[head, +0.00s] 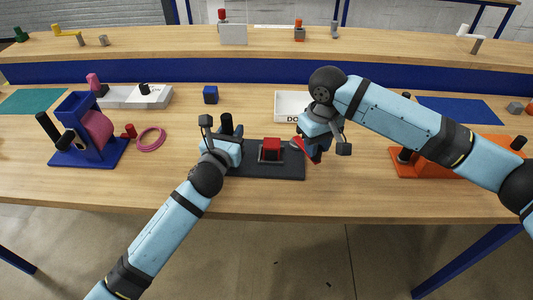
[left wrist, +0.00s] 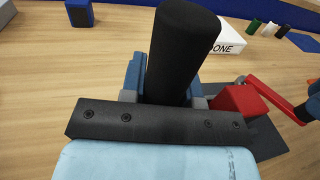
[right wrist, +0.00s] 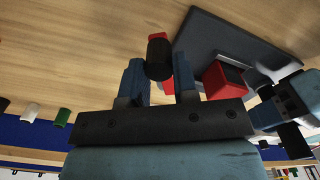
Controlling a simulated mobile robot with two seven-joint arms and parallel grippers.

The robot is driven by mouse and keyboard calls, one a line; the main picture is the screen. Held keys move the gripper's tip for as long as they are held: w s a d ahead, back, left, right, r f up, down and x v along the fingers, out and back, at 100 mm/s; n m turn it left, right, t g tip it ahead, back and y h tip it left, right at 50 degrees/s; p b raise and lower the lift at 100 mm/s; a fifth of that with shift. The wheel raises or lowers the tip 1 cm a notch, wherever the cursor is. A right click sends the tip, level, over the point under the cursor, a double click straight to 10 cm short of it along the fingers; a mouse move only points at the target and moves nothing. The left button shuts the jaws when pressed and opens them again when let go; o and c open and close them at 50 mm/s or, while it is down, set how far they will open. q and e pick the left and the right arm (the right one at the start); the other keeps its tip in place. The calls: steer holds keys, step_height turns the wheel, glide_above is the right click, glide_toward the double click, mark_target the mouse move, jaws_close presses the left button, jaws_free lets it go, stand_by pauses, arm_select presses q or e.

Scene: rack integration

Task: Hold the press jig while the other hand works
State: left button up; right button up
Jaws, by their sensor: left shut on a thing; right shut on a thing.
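The press jig's dark base plate (head: 285,173) lies flat near the front edge of the table, with a red block (head: 270,150) on it. It also shows in the right wrist view (right wrist: 215,35). My left gripper (head: 230,143) is shut on the jig's upright black post (left wrist: 183,50), at the plate's left end. My right gripper (head: 308,150) is at the plate's right end. In the right wrist view it (right wrist: 158,75) is shut on the black-knobbed end (right wrist: 159,48) of a red lever. The left wrist view shows the red lever (left wrist: 275,97) beside the red block.
A white tray (head: 285,107) and a small blue cube (head: 210,95) stand behind the jig. A blue fixture (head: 80,108) and a pink ring (head: 151,139) are to the left. An orange fixture (head: 410,171) is to the right, partly behind my right arm.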

arm_select(q)
steer(key=shift+d+f, duration=0.1)
arm_select(e)
steer(key=shift+s+a+m, duration=0.3)
steer(key=shift+a, duration=0.25)
steer(key=shift+s+a+m, duration=0.15)
steer(key=shift+a+m, duration=0.2)
steer(key=shift+m, duration=0.05)
steer(key=o, duration=1)
steer(key=shift+o, duration=0.2)
step_height(320, 180, up, 7)
stand_by(0.5)
step_height(320, 180, up, 12)
stand_by(0.4)
